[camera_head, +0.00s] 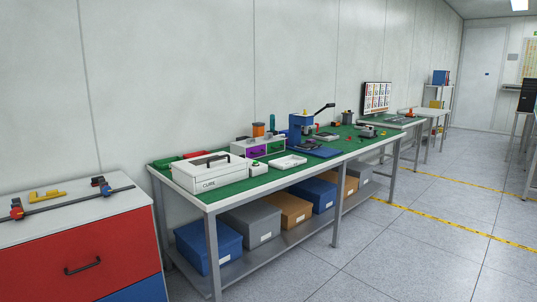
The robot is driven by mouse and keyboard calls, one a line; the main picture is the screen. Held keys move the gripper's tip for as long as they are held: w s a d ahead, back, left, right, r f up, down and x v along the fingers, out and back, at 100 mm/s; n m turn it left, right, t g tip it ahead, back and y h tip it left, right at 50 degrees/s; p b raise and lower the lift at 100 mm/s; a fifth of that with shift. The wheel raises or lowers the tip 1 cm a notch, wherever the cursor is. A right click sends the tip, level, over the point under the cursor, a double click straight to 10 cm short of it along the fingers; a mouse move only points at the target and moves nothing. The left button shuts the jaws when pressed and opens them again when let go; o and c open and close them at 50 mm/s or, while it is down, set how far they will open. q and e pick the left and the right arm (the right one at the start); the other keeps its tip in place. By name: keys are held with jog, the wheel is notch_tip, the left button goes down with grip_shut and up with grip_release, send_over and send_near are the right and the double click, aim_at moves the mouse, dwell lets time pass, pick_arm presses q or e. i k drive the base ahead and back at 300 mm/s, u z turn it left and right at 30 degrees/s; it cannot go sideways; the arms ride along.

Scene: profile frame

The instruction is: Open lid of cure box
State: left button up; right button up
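The cure box (211,175) is a white box with a dark handle on its lid and the word CURE on its front. It stands at the near left end of the green-topped workbench (205,202). Its lid (206,162) looks closed. Neither of my grippers shows in the head view, and no part of my arms is visible.
A red drawer cabinet (80,252) with clamps on top stands left of the bench. A white tray (287,164) and a blue press (299,128) are farther along the bench. Storage boxes (248,223) fill the lower shelf. The tiled floor (400,255) at right is clear.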

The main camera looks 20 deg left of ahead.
aim_at(206, 167)
jog(key=z, duration=0.1)
jog(key=i, duration=1.65)
jog(key=u, duration=0.9)
jog(key=i, duration=1.25)
jog(key=u, duration=1.25)
